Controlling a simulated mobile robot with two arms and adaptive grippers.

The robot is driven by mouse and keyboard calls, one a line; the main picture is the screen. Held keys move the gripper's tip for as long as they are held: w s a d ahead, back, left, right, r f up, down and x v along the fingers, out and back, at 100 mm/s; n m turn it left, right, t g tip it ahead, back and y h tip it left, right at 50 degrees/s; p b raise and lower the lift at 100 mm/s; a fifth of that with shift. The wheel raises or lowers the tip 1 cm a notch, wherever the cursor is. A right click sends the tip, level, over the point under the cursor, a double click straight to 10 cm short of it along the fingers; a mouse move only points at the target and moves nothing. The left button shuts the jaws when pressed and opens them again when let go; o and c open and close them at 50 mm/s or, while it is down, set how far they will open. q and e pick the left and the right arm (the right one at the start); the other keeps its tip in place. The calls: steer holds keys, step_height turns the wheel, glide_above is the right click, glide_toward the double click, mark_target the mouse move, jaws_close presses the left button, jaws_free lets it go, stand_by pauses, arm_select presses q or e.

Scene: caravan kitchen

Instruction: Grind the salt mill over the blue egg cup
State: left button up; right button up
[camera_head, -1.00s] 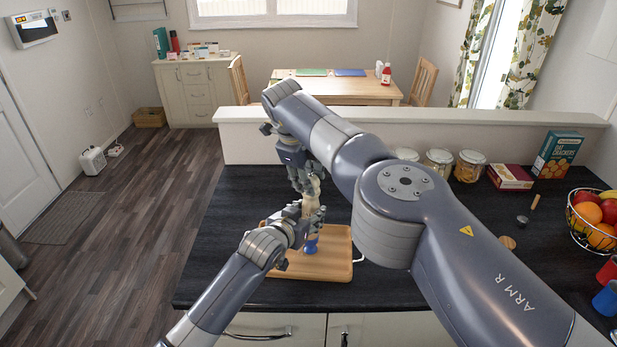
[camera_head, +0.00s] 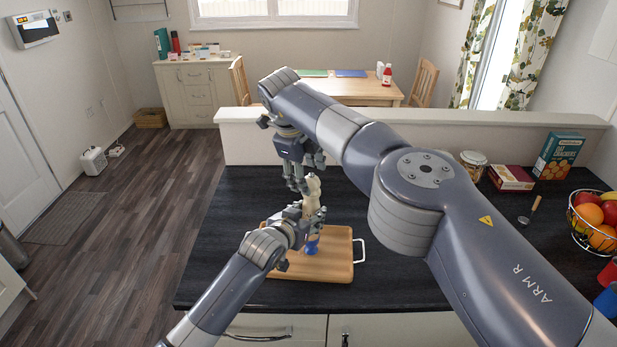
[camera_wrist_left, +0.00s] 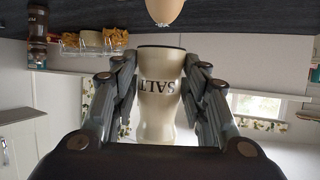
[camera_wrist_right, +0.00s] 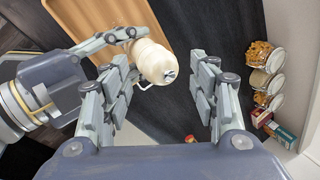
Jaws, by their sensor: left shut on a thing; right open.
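The cream salt mill (camera_head: 312,190) stands upright over the wooden board (camera_head: 340,268). My left gripper (camera_head: 313,216) is shut around its body, and the left wrist view shows the upside-down "SALT" lettering on the mill (camera_wrist_left: 158,100) between the fingers. The blue egg cup (camera_head: 312,247) stands on the board below the mill, partly hidden by my left fingers. My right gripper (camera_head: 298,184) is open and empty just above and beside the mill's top. In the right wrist view the mill's rounded head (camera_wrist_right: 152,60) lies nearer the left finger.
A brown egg (camera_wrist_left: 165,10) shows at the top of the left wrist view. Glass jars (camera_head: 472,164), a cracker box (camera_head: 558,156) and a fruit bowl (camera_head: 590,225) stand to the right. My right arm covers much of the counter; the counter left of the board is clear.

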mark_target(308, 200)
arm_select(q)
steer(key=shift+r, duration=0.1)
arm_select(e)
steer(key=v, duration=0.9)
steer(key=shift+r, duration=0.3)
arm_select(q)
steer(key=shift+r, duration=0.1)
arm_select(e)
steer(key=shift+s+r, duration=0.1)
stand_by(0.3)
arm_select(q)
step_height(308, 200, up, 5)
steer(key=p, duration=0.5)
steer(key=shift+s, duration=0.1)
arm_select(e)
step_height(308, 200, up, 5)
steer(key=shift+f, duration=0.15)
arm_select(q)
steer(key=shift+f, duration=0.25)
arm_select(e)
steer(key=shift+f, duration=0.15)
